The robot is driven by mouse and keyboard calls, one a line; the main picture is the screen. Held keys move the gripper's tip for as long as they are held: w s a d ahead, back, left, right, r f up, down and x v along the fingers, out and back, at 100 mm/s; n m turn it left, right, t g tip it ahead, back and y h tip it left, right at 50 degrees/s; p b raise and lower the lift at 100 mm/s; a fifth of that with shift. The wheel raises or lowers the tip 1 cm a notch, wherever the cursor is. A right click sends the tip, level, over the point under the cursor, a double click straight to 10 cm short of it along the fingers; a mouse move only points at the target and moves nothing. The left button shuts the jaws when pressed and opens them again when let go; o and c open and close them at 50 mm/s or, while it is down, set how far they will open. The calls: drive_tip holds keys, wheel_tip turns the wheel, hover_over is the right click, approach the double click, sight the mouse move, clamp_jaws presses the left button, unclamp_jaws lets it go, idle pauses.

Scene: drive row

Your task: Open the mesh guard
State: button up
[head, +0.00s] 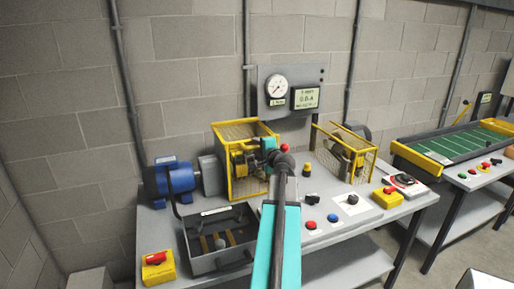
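A yellow-framed mesh guard (237,131) stands at the back left of the bench, beside the blue motor. Yellow machine parts show through its mesh. A second yellow-framed mesh guard (365,160) stands further right over another mechanism. My arm reaches up from the bottom middle, and its end overlaps the right side of the left guard. My gripper (268,146) is small and mostly behind my own wrist. I cannot tell whether it touches the guard or whether its fingers are open. Part of the left guard's right side is hidden by my arm.
A blue motor (173,180), an open grey tray (212,262) and a yellow box with a red switch (157,267) are on the left. Buttons, including a blue one (332,218), line the right front. A gauge panel (290,88) is on the wall behind.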

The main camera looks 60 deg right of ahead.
clamp_jaws()
drive_tip(key=shift+r, duration=0.15)
